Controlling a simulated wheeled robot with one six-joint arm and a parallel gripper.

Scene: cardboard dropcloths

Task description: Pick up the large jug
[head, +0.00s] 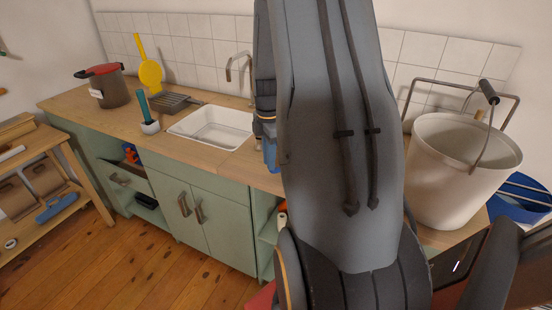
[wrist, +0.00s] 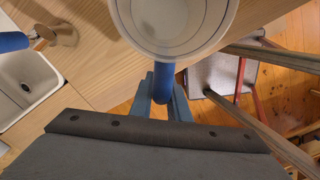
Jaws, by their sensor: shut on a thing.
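The wooden counter (head: 85,105) holds a white sink (head: 212,127), a dark pot (head: 108,88) with a red lid, and a white bucket (head: 455,180) at right. A grey-seated chair (wrist: 215,77) stands beyond the counter edge.

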